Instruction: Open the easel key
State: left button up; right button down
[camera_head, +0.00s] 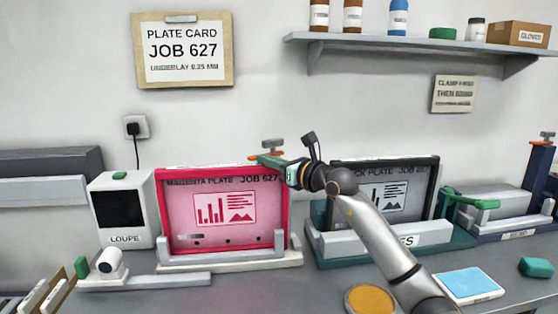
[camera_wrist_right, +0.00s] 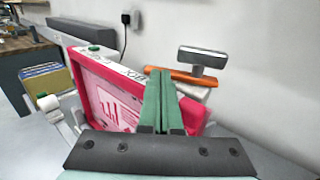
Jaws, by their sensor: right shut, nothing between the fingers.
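The easel key, a grey T-shaped handle (camera_head: 272,146) over an orange bar, stands behind the top right corner of the magenta plate (camera_head: 222,208). In the right wrist view the key (camera_wrist_right: 203,57) rises just beyond and to the right of my fingertips, with its orange bar (camera_wrist_right: 195,77) lower down. My right gripper (camera_head: 266,160) has its green fingers shut and empty, reaching left over the plate's top edge. The fingers (camera_wrist_right: 158,75) look close to the key; whether they touch it, I cannot tell. My left gripper is not in view.
A black plate (camera_head: 425,185) on a teal easel stands to the right, partly behind my right arm. A loupe unit (camera_head: 121,211) stands left of the magenta plate. Another grey-and-orange key (camera_head: 546,138) is at the far right. A shelf (camera_head: 420,46) hangs above.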

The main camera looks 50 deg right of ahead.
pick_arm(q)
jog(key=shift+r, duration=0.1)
pick_arm(e)
jog(key=shift+w+a, duration=0.1)
jog(key=shift+w, duration=0.15)
jog(key=shift+w+a, duration=0.25)
jog(key=shift+w, duration=0.7)
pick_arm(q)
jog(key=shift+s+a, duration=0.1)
pick_arm(e)
jog(key=shift+f, duration=0.1)
